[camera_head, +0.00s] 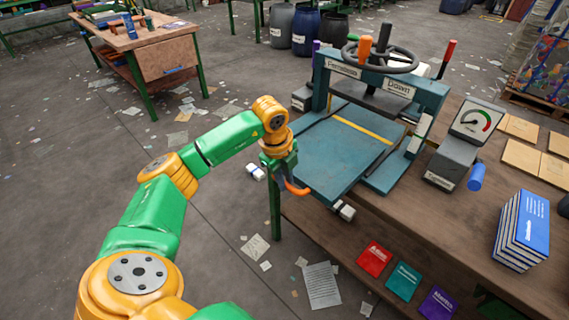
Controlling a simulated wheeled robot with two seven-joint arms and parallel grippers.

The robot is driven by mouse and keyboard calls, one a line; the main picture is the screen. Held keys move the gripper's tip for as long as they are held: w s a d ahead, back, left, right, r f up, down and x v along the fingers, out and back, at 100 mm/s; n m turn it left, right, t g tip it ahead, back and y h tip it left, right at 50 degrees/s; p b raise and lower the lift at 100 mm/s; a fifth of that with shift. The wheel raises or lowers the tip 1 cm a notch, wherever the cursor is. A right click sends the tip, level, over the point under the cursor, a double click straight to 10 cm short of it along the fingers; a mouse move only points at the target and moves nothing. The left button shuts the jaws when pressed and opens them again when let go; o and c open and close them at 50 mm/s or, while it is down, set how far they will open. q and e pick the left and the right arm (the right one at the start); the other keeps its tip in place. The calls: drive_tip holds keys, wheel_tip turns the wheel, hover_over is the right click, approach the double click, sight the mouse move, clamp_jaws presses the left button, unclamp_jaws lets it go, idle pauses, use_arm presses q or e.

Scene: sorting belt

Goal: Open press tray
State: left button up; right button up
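The press (425,92) is a teal frame with a dark handwheel on top, standing on the wooden bench. Its flat teal press tray (325,155) sticks out toward the front left, its near end reaching the bench's left edge. An orange curved handle (298,189) is on the tray's near left end. My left gripper (284,178) points down at this handle and covers its left part. The fingertips are dark and small, so whether they are closed around the handle is unclear. My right gripper is not in view.
A gauge box (458,145), a blue cylinder (477,177) and a stack of blue books (522,228) stand on the bench right of the press. Red, teal and purple booklets (404,281) lie along the lower front. Papers litter the floor on the left.

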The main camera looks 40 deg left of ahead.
use_arm(q)
drive_tip(key=o, duration=0.4)
drive_tip(key=shift+o, duration=0.2)
drive_tip(key=shift+r, duration=0.15)
wheel_tip(320, 180, up, 7)
drive_tip(key=s, duration=0.1)
drive_tip(key=shift+s, duration=0.15)
